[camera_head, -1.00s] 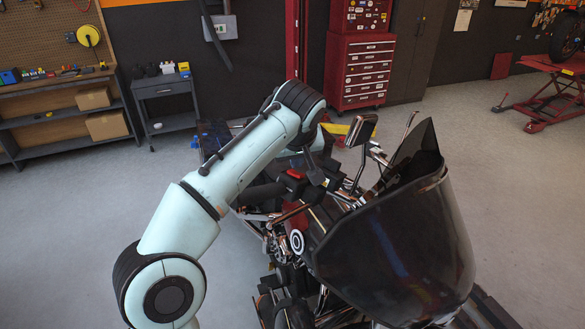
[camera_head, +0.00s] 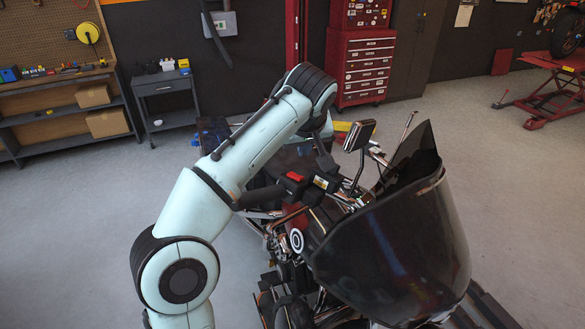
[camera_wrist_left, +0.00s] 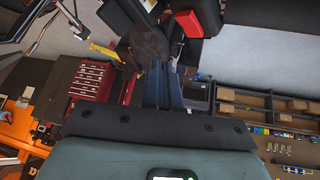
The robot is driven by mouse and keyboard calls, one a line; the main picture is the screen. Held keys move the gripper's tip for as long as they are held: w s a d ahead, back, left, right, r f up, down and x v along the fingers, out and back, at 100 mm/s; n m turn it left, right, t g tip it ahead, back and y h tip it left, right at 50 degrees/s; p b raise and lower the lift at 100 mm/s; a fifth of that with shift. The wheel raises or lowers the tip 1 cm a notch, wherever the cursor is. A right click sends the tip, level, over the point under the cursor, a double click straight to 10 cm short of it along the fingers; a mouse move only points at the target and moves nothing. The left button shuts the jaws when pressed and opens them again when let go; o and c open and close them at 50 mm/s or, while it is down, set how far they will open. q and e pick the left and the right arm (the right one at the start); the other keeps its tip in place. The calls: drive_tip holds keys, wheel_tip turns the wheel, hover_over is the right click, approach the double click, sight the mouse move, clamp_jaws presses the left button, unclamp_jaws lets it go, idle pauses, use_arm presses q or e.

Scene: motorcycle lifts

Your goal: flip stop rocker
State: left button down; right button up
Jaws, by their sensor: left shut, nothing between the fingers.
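The red stop rocker (camera_head: 294,176) sits on the dark switch housing of the motorcycle's handlebar, next to the black grip (camera_head: 262,197). It also shows in the left wrist view (camera_wrist_left: 188,22), at the top, just right of the fingers. My left gripper (camera_head: 327,166) points down beside the housing, right of the rocker in the head view. Its fingers (camera_wrist_left: 157,68) are together and empty, and look apart from the red rocker. Which side of the rocker is pressed is too small to tell. My right gripper is in neither view.
The dark windscreen (camera_head: 395,240) fills the right side of the motorcycle. A mirror (camera_head: 359,135) stands on its stalk just right of my gripper. A red tool chest (camera_head: 362,65) and a grey cart (camera_head: 165,100) stand by the back wall. The left floor is clear.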

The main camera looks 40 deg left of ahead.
use_arm(q)
drive_tip(key=shift+w+d+r, duration=0.15)
drive_tip(key=shift+r, duration=0.35)
drive_tip(key=shift+w+d+r, duration=0.15)
drive_tip(key=shift+r, duration=0.3)
drive_tip(key=shift+w, duration=0.15)
